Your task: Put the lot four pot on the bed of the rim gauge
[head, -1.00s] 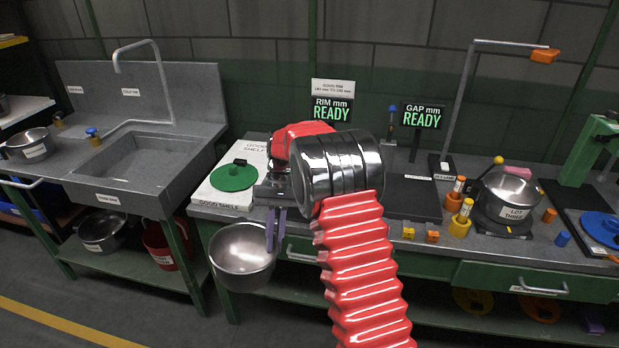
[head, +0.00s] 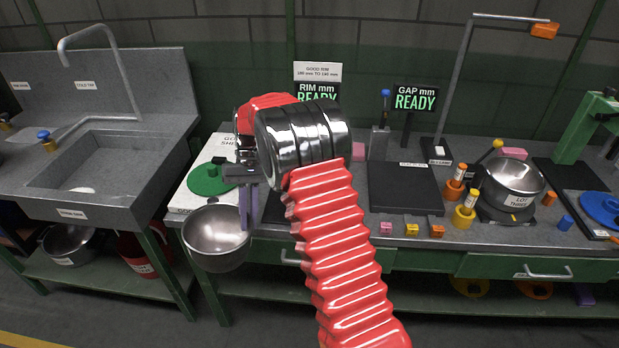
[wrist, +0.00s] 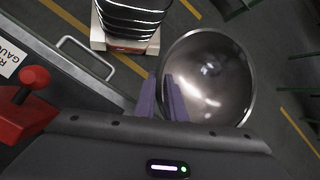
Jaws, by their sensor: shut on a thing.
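My gripper (head: 247,208) is shut on the rim of a round steel pot (head: 216,238), held tilted in front of the bench's front edge, below the white good shelf. In the wrist view the purple fingers (wrist: 168,98) grip the rim of the pot (wrist: 208,75), whose open, empty inside shows. No lot label shows on it. The rim gauge's sign (head: 318,90) reads READY, partly hidden by my arm. A dark slab (head: 274,209) beneath it, probably the gauge's bed, is mostly hidden behind my arm.
The white good shelf (head: 185,195) carries a green lid (head: 208,181). The gap gauge's dark plate (head: 405,187) is empty, right of my arm. A lot three pot (head: 513,180) stands further right. Small coloured blocks (head: 411,229) line the front edge. A sink (head: 95,170) is at left.

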